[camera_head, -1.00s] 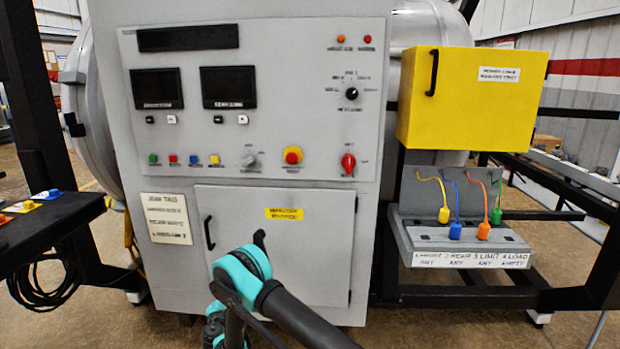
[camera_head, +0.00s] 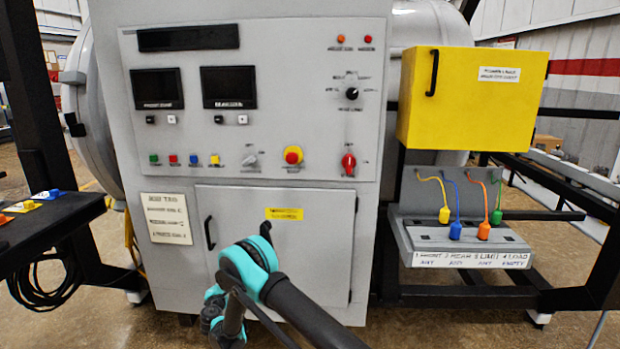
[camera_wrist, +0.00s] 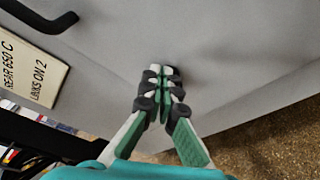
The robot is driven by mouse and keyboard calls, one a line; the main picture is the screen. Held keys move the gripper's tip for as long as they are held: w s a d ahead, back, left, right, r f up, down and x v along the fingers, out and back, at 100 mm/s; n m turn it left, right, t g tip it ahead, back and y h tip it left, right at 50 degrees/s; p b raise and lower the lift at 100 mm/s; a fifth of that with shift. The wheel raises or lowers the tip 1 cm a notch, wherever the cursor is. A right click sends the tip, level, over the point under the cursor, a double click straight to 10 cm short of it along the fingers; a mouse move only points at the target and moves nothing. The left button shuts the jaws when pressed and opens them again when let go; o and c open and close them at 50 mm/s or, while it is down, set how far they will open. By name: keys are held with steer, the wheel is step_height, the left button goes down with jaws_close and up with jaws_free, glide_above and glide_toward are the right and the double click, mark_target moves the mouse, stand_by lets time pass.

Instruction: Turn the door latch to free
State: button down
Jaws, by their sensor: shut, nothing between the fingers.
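A black part that looks like a latch handle (camera_head: 75,125) sits on the edge of the round grey furnace door (camera_head: 98,110) at the left of the head view. I cannot tell whether it is the latch or how it is turned. My gripper (camera_wrist: 163,72) is shut and empty in the wrist view, in front of a plain grey panel. I cannot tell whether the fingertips touch that panel. No latch shows at the fingertips. In the head view my arm hides part of the lower cabinet door, and my gripper cannot be made out.
The lower cabinet door (camera_head: 320,250) has a black handle (camera_head: 209,233), and a white sign (camera_head: 166,218) is beside it. A dark bench (camera_head: 50,222) stands at left. A yellow box (camera_head: 465,105) and plug tray (camera_head: 465,260) stand at right.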

steer(key=shift+w+d, duration=0.1)
steer(key=shift+w, duration=0.8)
steer(key=shift+a+f, duration=0.3)
steer(key=shift+f, duration=0.1)
stand_by(0.4)
steer(key=shift+d+f, duration=0.5)
steer(key=shift+f, duration=0.1)
steer(key=shift+f, duration=0.1)
steer(key=shift+d+f, duration=0.2)
steer(key=shift+f, duration=0.1)
steer(key=shift+f, duration=0.35)
steer(key=shift+d, duration=0.2)
stand_by(0.5)
